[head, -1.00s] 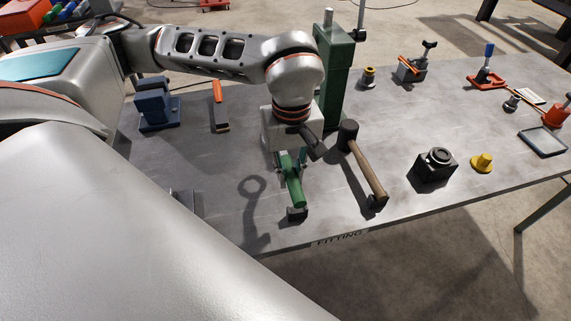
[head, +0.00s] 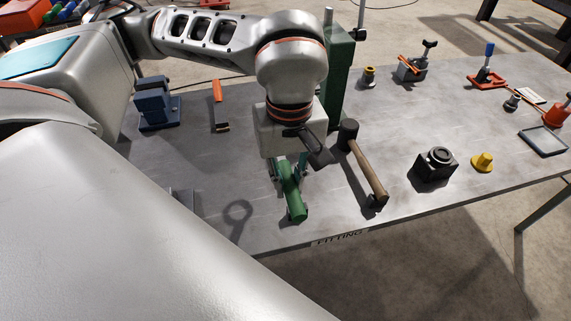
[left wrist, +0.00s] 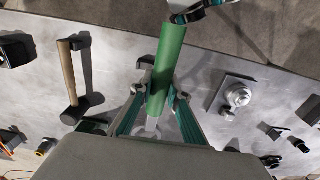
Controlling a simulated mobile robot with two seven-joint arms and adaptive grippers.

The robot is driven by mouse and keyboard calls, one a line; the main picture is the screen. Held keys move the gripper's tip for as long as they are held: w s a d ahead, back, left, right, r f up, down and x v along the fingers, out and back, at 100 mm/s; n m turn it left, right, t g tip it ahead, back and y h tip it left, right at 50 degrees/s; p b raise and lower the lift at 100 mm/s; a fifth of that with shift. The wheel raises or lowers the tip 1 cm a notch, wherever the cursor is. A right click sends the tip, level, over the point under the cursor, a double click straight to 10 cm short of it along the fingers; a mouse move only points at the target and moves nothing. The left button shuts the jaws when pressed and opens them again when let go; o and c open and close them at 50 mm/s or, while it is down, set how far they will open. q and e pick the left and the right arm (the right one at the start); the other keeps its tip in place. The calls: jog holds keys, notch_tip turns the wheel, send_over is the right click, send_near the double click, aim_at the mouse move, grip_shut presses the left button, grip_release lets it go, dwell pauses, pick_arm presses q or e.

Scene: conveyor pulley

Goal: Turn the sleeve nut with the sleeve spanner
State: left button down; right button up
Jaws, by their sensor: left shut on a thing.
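My left gripper (head: 289,176) is shut on a green-handled tool (head: 295,205), apparently the sleeve spanner, held above the table's near part. In the left wrist view the green handle (left wrist: 167,65) sticks out beyond the fingers (left wrist: 155,108). A grey and teal part at the top edge there may be my right gripper (left wrist: 197,10), cut off.
A hammer (head: 362,165) lies right of my gripper, and a green post (head: 338,80) stands behind it. A black block (head: 434,166) and a yellow knob (head: 483,162) are further right. A blue fixture (head: 157,107) stands left.

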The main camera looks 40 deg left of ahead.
aim_at(289, 197)
pick_arm(q)
jog(key=shift+s+d+r, duration=0.6)
jog(key=shift+s+r, duration=0.3)
jog(key=shift+s, duration=0.05)
jog(key=shift+s+d+r, duration=0.6)
jog(key=shift+s+r, duration=0.3)
jog(key=shift+s, duration=0.05)
jog(key=shift+w+f, duration=0.1)
jog(key=shift+w, duration=0.2)
pick_arm(e)
jog(key=d+f, duration=0.1)
jog(key=s+f, duration=0.1)
jog(key=shift+d+f+h, duration=0.3)
jog(key=shift+d, duration=0.05)
jog(key=c, duration=0.3)
pick_arm(q)
jog(key=w+a+f+m, duration=0.2)
jog(key=w+m, duration=0.3)
jog(key=w, duration=0.3)
jog(key=w+a+f+m, duration=0.3)
jog(key=w+f+m, duration=0.1)
jog(key=w, duration=0.3)
jog(key=shift+w+a+f+m, duration=0.3)
jog(key=shift+w+f+m, duration=0.1)
jog(key=shift+f, duration=0.15)
pick_arm(e)
jog(key=shift+c, duration=0.3)
